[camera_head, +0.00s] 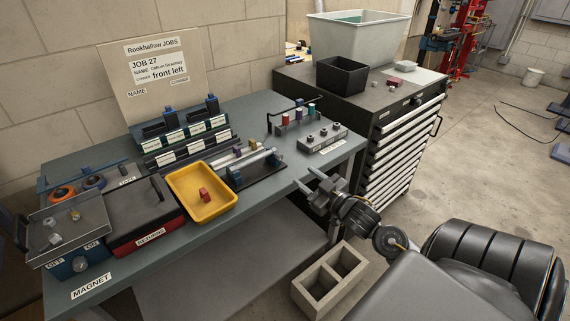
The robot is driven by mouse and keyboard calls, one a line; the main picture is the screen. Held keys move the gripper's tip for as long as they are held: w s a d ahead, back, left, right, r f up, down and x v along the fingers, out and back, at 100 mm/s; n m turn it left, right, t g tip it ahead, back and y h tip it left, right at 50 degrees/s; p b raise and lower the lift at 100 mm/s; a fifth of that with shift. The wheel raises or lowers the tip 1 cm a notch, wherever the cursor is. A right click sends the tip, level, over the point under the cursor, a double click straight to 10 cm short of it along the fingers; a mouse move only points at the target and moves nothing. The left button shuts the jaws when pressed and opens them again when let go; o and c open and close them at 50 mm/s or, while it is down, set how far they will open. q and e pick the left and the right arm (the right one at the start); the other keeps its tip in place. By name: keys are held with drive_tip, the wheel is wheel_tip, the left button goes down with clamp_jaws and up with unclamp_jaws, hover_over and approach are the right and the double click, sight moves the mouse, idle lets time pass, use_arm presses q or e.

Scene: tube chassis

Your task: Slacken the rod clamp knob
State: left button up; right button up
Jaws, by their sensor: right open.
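A black base plate (268,180) lies near the table's front edge, right of the yellow tray. A silver rod (250,160) lies along it, with blue blocks (235,176) at its ends. Small purple and brass-coloured parts (238,152) show just behind the rod. I cannot tell which of these small parts is the rod clamp knob. My right gripper (307,179) is open and empty, beyond the table's front edge to the right of the base plate, apart from it. My left gripper is not in view.
A yellow tray (222,206) holds a red piece (204,195). A red and black box (146,222) and a magnet box (79,267) stand left. A rack of coloured parts (296,116) and a grey knob block (322,140) stand right. A drawer cabinet (396,147) adjoins the table.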

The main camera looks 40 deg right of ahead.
sight(281, 159)
drive_tip(key=w+p, duration=0.1)
drive_tip(key=w, duration=0.9)
drive_tip(key=shift+w+d, duration=0.1)
drive_tip(key=shift+w, duration=0.25)
drive_tip(key=shift+c, duration=0.2)
clamp_jaws()
